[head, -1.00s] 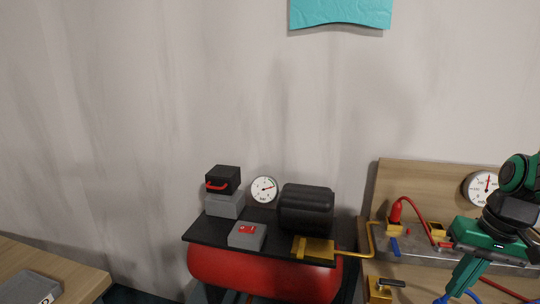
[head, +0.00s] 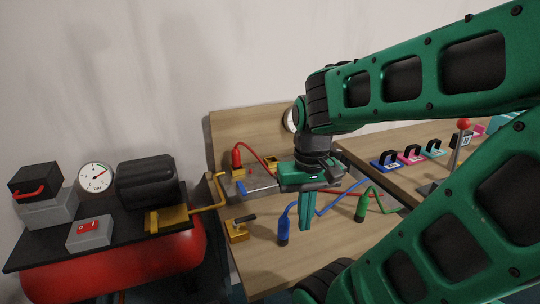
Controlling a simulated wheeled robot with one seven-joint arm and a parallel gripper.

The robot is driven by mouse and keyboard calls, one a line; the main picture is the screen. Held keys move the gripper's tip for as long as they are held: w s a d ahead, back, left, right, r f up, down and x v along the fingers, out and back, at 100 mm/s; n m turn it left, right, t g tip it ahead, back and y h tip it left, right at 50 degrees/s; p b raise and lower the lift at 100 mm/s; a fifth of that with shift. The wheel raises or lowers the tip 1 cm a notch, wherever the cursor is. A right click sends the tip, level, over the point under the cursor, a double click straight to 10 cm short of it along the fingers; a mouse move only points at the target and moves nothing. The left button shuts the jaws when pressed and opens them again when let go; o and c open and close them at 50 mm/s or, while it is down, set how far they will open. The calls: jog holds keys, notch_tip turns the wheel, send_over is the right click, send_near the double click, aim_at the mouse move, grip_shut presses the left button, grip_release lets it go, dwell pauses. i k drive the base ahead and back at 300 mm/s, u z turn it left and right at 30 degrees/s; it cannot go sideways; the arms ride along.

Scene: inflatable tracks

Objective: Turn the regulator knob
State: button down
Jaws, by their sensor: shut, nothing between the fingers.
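I cannot single out the regulator knob for sure. A black block with a red handle (head: 36,183) sits on a grey box at the left end of the red-tank compressor (head: 130,252). A round white gauge (head: 95,177) stands beside it. My gripper (head: 306,226) points down over the bench, right of that fitting and well away from the compressor. Its green fingers are shut and empty. My arm partly hides another gauge (head: 289,120) on the wooden back panel.
A yellow pipe (head: 206,206) leads toward the bench. Blue (head: 284,227) and green (head: 361,206) hose ends stand near my gripper.

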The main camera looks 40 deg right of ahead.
aim_at(336, 153)
jog(key=z, duration=0.15)
jog(key=k, duration=0.95)
jog(key=z, duration=0.6)
jog(key=i, duration=1)
jog(key=u, duration=0.05)
